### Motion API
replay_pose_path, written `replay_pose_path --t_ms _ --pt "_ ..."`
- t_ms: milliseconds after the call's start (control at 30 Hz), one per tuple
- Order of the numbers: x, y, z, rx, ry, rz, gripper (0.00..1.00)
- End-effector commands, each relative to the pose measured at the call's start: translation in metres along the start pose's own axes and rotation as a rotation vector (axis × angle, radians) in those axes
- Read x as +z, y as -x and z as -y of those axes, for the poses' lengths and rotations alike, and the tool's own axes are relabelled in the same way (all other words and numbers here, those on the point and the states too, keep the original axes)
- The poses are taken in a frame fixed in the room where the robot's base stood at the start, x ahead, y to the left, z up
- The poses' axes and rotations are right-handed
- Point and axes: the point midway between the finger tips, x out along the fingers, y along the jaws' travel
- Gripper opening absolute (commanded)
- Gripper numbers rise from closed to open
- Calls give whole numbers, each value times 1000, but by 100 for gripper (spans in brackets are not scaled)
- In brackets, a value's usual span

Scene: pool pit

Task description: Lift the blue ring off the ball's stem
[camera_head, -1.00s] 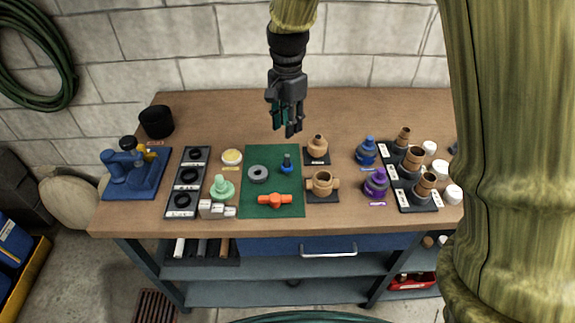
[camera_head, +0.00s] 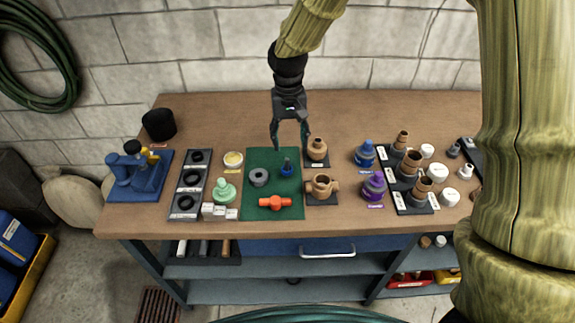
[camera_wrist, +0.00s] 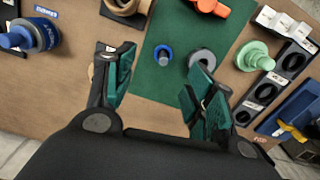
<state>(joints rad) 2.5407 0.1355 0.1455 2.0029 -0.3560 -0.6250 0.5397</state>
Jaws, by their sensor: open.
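In the wrist view my gripper (camera_wrist: 160,68) has one green-padded finger on each side of the ring's place in the picture, with the ring beyond the fingertips, not touched.
On the mat, a grey ring (camera_head: 259,177) lies left of the stem and an orange valve part (camera_head: 275,202) lies in front. Brown fittings (camera_head: 317,148) stand close to the right, a green fitting (camera_head: 223,189) to the left. The wooden bench behind the mat is mostly clear.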

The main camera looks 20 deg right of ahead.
Motion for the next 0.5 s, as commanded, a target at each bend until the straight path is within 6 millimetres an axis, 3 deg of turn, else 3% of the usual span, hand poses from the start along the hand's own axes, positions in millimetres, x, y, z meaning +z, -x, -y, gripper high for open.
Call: replay_pose_path --t_ms 200,500 --pt "-5 -4 3 -14 364 -28 55" --pt "-8 -19 4 -12 471 -40 55"
